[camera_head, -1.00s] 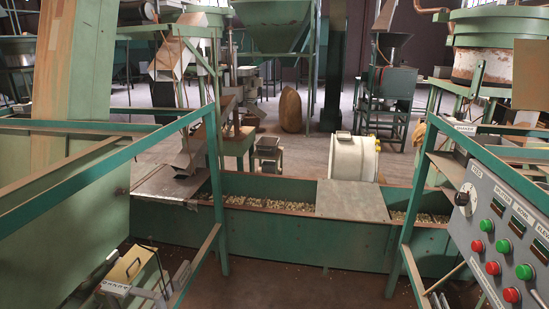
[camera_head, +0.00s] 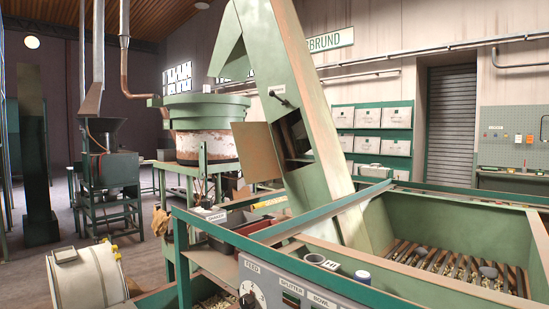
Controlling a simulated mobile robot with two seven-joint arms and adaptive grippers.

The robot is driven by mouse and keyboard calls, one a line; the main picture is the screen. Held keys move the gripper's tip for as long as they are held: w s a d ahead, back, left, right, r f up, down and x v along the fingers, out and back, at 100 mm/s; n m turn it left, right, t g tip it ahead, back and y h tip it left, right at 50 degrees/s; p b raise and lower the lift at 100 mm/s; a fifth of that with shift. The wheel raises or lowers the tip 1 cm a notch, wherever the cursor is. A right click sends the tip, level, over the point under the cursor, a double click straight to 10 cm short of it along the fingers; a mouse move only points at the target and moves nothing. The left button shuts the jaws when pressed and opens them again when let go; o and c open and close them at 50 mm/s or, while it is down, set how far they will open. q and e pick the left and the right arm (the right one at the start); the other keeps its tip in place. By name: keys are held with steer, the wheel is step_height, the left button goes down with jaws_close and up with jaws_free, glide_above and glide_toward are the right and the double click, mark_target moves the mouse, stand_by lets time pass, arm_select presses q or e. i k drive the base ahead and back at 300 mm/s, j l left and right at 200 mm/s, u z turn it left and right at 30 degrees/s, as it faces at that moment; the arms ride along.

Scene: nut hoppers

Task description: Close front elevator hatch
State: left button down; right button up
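A tall, pale green elevator column (camera_head: 310,100) leans up through the middle of the camera_head view. On its side is a dark opening (camera_head: 295,135) with some inner parts showing. A flat brown hatch panel (camera_head: 258,152) sticks out to the left of this opening, so the hatch appears to stand open. A small dark lever (camera_head: 279,97) with a knob is on the column above the opening. I cannot tell whether this is the front hatch. Neither of my grippers is in view.
A green hopper with a slatted bottom (camera_head: 465,268) is at the right. A control panel (camera_head: 300,286) and green frame rails (camera_head: 330,210) stand in front of the column. A white drum (camera_head: 88,280) is at lower left. Open floor (camera_head: 140,225) shows at left.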

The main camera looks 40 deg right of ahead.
mark_target(257, 157)
steer(key=i+j+z, duration=0.1)
steer(key=i+z, duration=0.25)
steer(key=i+j+z, duration=0.15)
steer(key=z, duration=0.2)
steer(key=i+j+z, duration=0.2)
steer(key=z, duration=0.15)
steer(key=i+j+z, duration=0.3)
steer(key=j+z, duration=0.15)
steer(key=j, duration=0.15)
steer(key=i+j+z, duration=0.2)
steer(key=j, duration=0.15)
steer(key=k+l, duration=0.05)
steer(key=k, duration=0.05)
